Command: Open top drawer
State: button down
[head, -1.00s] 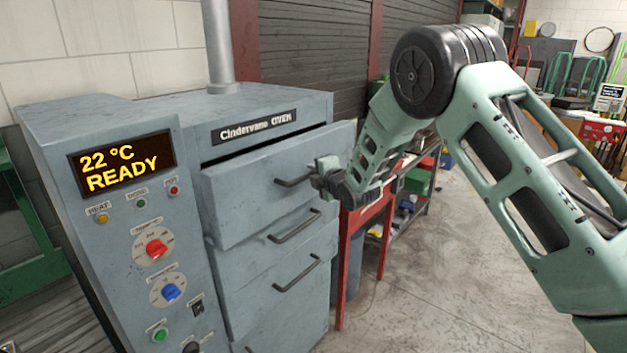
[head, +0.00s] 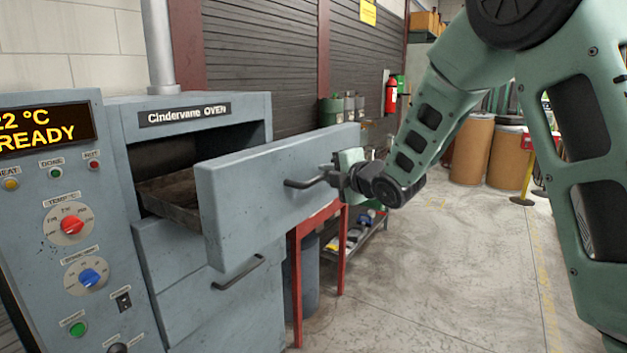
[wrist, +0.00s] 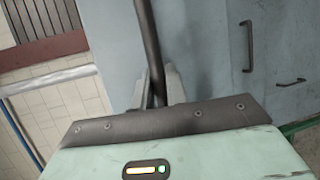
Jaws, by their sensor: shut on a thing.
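The top drawer (head: 265,190) of the grey oven stands pulled well out, and its tray-like inside (head: 168,196) shows behind the front panel. My gripper (head: 338,177) is shut on the dark bar handle (head: 305,183) at the right part of the drawer front. In the wrist view the handle (wrist: 150,45) runs between the fingers of my gripper (wrist: 158,92). The lower drawers (head: 225,300) are closed, each with a bar handle where visible.
The oven's control panel (head: 75,230) with its lit display is at the left. A red-framed stand (head: 297,285) is right of the oven. Barrels (head: 472,150) stand at the back right. The concrete floor (head: 430,280) in front is clear.

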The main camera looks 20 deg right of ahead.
jog(key=shift+s+d+f, duration=0.1)
jog(key=shift+s+d, duration=0.1)
jog(key=shift+s, duration=0.1)
jog(key=c, duration=1.4)
grip_release()
jog(key=b+v, duration=0.4)
jog(key=v, duration=1.3)
jog(key=shift+s, duration=0.15)
